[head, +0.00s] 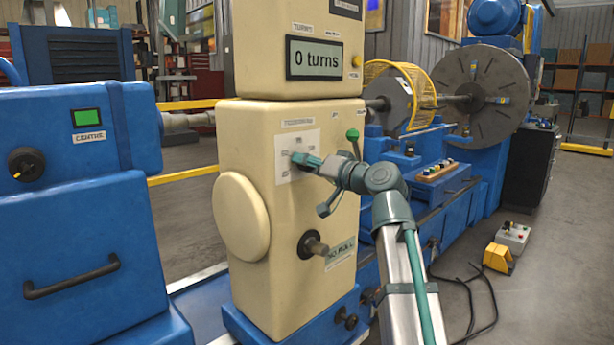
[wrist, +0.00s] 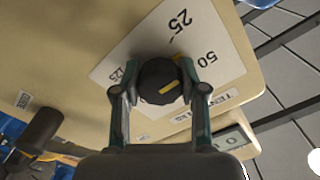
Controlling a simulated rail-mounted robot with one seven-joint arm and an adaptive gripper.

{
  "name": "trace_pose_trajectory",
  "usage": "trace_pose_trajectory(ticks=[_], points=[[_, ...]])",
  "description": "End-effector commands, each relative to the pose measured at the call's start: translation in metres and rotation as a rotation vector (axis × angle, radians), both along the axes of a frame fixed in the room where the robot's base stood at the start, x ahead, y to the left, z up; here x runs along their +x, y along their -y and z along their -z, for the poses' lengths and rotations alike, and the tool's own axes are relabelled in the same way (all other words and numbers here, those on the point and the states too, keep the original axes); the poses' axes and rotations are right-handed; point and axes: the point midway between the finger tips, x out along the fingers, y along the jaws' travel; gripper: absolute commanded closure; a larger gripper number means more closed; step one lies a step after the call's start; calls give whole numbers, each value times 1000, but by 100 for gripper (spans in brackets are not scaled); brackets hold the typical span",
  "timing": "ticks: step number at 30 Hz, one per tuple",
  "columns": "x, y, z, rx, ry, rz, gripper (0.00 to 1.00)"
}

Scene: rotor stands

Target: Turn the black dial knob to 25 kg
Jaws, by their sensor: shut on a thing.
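The black dial knob (wrist: 158,84) sits on a white scale plate (wrist: 228,62) on the cream machine housing. In the wrist view the plate carries printed marks 25 (wrist: 180,22), 50 (wrist: 207,59) and 125 (wrist: 116,74). A short yellow line on the knob slants up to the right, roughly toward the 50 side; its exact reading is unclear. My gripper (wrist: 160,74) is shut on the knob, one finger on each side. In the head view my gripper (head: 306,161) reaches the plate (head: 311,140) from the right and mostly hides the knob.
A dark shaft knob (head: 313,246) sticks out below. A round cream cover (head: 241,217) bulges at the left. Blue machinery lies behind my arm.

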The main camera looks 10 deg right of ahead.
Motion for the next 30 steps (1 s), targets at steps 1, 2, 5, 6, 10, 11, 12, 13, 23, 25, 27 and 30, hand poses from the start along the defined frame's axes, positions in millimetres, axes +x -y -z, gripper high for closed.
trace_pose_trajectory(ticks=[1, 2, 5, 6, 10, 11, 12, 13, 23, 25, 27, 30], points=[[1, 0, 4, -38, 25, 1, 93], [1, 0, 4, -62, 40, 1, 93], [1, 1, 4, -140, 90, 1, 93], [1, 1, 4, -170, 109, 1, 93], [1, 1, 4, -258, 164, 0, 93], [1, 1, 4, -276, 175, 0, 93], [1, 1, 3, -300, 190, 0, 93], [1, 1, 3, -316, 201, 0, 93], [1, 1, 2, -430, 273, 0, 93], [1, 1, 1, -440, 279, 0, 93], [1, 1, 1, -447, 284, 0, 93], [1, 1, 1, -451, 286, 0, 93]])
